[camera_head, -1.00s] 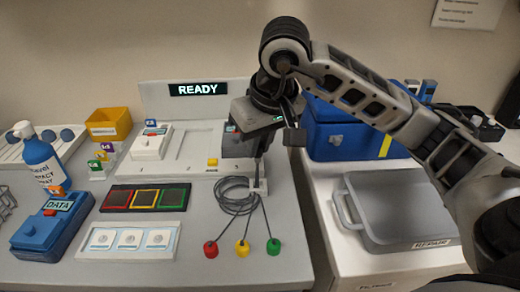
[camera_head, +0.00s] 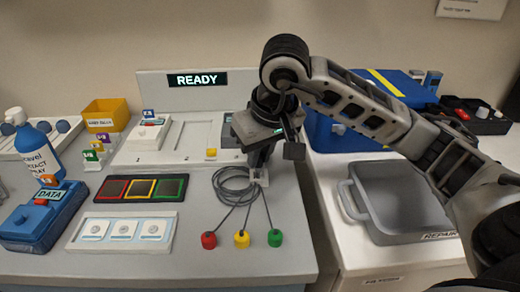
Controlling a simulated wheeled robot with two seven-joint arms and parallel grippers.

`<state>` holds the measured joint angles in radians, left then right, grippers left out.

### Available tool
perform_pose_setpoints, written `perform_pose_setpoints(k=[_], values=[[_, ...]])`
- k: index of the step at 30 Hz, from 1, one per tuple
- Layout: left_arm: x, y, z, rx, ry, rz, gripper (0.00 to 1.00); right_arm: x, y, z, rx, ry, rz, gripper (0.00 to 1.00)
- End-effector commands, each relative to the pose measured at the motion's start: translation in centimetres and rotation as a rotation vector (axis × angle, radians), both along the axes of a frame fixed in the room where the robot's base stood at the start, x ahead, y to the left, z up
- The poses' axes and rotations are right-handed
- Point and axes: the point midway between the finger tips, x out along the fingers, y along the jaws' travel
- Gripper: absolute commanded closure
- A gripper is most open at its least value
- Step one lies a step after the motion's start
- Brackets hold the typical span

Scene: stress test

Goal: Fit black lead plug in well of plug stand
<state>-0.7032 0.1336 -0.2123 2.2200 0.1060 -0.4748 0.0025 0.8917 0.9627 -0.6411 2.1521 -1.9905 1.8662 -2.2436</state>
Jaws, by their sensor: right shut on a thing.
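My right gripper (camera_head: 260,166) comes in from the right, points down, and is shut just above a small white stand-like block (camera_head: 259,178). What it holds is mostly hidden by its fingers; I cannot make out the black plug clearly. A grey cable coil (camera_head: 232,186) lies at the block's left. Thin leads run from near the block to a red plug (camera_head: 209,240), a yellow plug (camera_head: 242,240) and a green plug (camera_head: 275,238) at the bench front. I cannot tell whether the held thing touches the block, and its well is hidden. My left gripper is out of view.
A panel of coloured squares (camera_head: 142,201) and a white tray of square pads (camera_head: 123,231) lie left of the leads. A blue DATA box (camera_head: 42,217) stands far left. A blue case (camera_head: 340,137) and a grey lidded bin (camera_head: 400,200) stand right.

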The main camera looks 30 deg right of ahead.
Motion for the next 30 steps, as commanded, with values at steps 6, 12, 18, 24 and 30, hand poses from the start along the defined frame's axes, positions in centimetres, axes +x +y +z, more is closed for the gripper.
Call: perform_pose_setpoints(k=[6,12,18,24,30], values=[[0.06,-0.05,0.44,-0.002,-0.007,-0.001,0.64,0.01,0.0,0.16,0.0,-0.001,0.0,1.0],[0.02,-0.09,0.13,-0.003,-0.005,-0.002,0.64,-0.04,-0.03,0.09,-0.001,-0.002,0.0,1.0],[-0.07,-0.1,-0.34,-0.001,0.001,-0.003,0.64,-0.15,-0.04,0.14,-0.001,-0.002,-0.001,1.0],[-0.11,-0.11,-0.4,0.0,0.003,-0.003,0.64,-0.16,-0.03,0.16,0.0,-0.001,-0.001,1.0],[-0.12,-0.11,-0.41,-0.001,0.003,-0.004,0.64,-0.15,-0.03,0.15,0.0,-0.001,-0.001,1.0]])
